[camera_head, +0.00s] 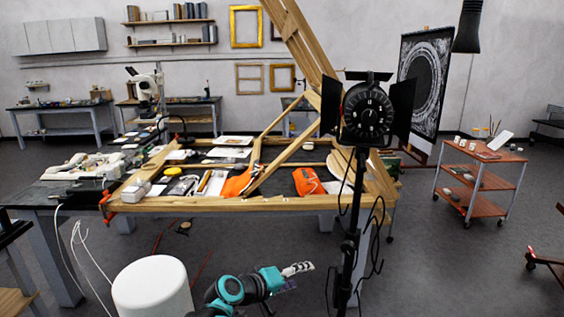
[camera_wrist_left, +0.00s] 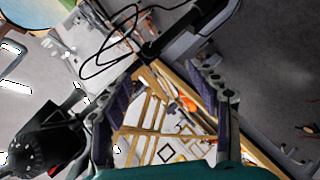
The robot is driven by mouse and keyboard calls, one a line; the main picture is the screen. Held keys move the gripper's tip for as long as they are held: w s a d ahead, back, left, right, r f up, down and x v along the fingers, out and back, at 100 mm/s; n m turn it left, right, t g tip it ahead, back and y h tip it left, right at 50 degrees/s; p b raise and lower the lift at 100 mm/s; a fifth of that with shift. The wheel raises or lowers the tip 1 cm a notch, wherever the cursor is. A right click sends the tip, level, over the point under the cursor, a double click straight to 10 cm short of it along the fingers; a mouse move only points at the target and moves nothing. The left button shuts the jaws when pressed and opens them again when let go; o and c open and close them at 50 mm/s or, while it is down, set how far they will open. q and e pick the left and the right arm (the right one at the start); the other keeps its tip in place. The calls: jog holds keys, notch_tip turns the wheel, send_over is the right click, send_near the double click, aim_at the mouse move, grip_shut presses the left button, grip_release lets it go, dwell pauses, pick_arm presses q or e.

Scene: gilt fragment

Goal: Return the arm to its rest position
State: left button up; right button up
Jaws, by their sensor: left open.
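My left arm, teal and dark, shows low in the middle of the head view. Its gripper (camera_head: 297,269) points right, over the open floor in front of the wooden-framed worktable (camera_head: 240,203). In the left wrist view the two dark, purplish fingers of this gripper (camera_wrist_left: 166,78) stand wide apart. Nothing is held between them. Beyond the gap, the wooden frame and a small orange patch show at a distance. My right gripper is in neither view.
A black studio lamp (camera_head: 369,110) on a stand rises just right of my gripper, with cables hanging. A white round-topped stool or drum (camera_head: 152,285) stands left of my arm. A red cart (camera_head: 480,165) is at the right. Grey floor (camera_head: 455,270) is free at lower right.

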pick_arm(q)
jog(key=s+a+f+m+g+y, duration=0.1)
jog(key=s+a+f+m+y, duration=0.1)
jog(key=s+a, duration=0.9)
jog(key=s+a+f+m+g+y, duration=0.1)
jog(key=s+a+f+y, duration=0.4)
jog(key=s+a, duration=0.6)
jog(key=s+y, duration=0.2)
jog(key=s, duration=0.3)
jog(key=shift+m, duration=0.4)
